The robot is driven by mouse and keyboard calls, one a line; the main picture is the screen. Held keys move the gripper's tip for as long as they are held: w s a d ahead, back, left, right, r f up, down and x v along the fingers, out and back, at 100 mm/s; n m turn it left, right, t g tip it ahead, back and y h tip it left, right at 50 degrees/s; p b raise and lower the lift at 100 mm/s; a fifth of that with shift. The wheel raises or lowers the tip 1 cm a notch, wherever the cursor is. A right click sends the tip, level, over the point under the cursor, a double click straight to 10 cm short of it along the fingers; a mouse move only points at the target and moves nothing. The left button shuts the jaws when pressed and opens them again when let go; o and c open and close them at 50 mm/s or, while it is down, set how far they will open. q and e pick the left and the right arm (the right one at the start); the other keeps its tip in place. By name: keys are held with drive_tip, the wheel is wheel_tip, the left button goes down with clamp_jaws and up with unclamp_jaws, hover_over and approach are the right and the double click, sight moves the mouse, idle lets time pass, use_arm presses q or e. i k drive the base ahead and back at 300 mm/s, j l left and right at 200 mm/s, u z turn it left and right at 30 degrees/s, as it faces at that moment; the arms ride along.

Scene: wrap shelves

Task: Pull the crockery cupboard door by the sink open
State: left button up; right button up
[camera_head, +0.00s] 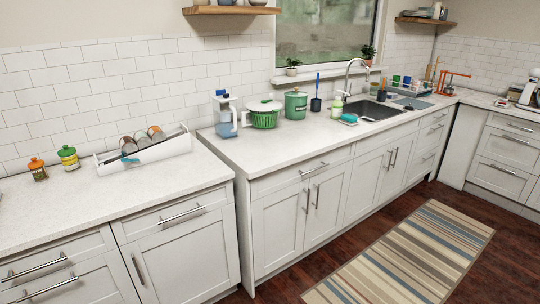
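The sink (368,110) is set into the far part of the white counter, with a tall chrome faucet (357,66) behind it. Below the sink are two shut white cupboard doors with upright bar handles (390,160) side by side. Left of them is another shut pair, a left door (278,232) and a right door (329,205), with upright bar handles (312,197) at their meeting edges and a drawer (290,179) above. I cannot tell which door is the crockery one; no crockery shows inside. Neither of my grippers is in view.
A striped rug (410,262) lies on the dark wooden floor before the cupboards. A nearer cabinet (185,255) stands at the left.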

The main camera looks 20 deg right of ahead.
sight(329, 188)
drive_tip(key=i+l+z, duration=0.15)
drive_tip(key=z, duration=0.25)
drive_tip(key=i+z, duration=0.65)
drive_tip(key=z, duration=0.15)
drive_tip(key=i+j+z, duration=0.1)
drive_tip(key=i+z, duration=0.15)
drive_tip(key=z, duration=0.2)
drive_tip(key=i+l+z, duration=0.15)
drive_tip(key=i+z, duration=0.3)
drive_tip(key=i, duration=0.45)
drive_tip(key=i+j+z, duration=0.2)
drive_tip(key=i+z, duration=0.2)
drive_tip(key=i, duration=0.45)
drive_tip(key=i+u, duration=0.2)
drive_tip(key=u, duration=0.2)
drive_tip(key=i+l+u, duration=0.15)
drive_tip(key=u, duration=0.25)
drive_tip(key=i+l+u, duration=0.15)
drive_tip(key=u, duration=0.25)
drive_tip(key=i+l+u, duration=0.35)
drive_tip(key=k+j+u, duration=0.1)
drive_tip(key=u, duration=1.95)
